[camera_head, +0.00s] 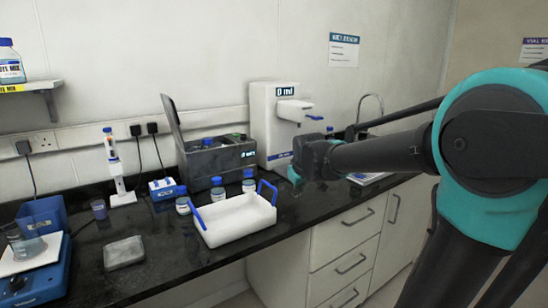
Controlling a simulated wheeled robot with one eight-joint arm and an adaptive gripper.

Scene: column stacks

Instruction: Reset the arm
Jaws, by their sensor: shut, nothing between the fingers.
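My arm reaches in from the right of the view with a teal joint and dark links. It extends to the left over the right part of the black counter (120,285). The arm's dark end shows in front of the white dispenser, above the counter. My gripper (298,168) is at that end, small and dark against the background. Its fingers appear closed, with nothing seen held between them. The finger details are hard to make out at this size.
A white tray with blue handles (238,222) stands near the counter's front edge. Several blue-capped bottles (218,190) stand behind it. A grey open-lidded box (222,158), a white dispenser (262,118) and a blue hotplate (40,284) also stand there. White drawers (340,250) are below.

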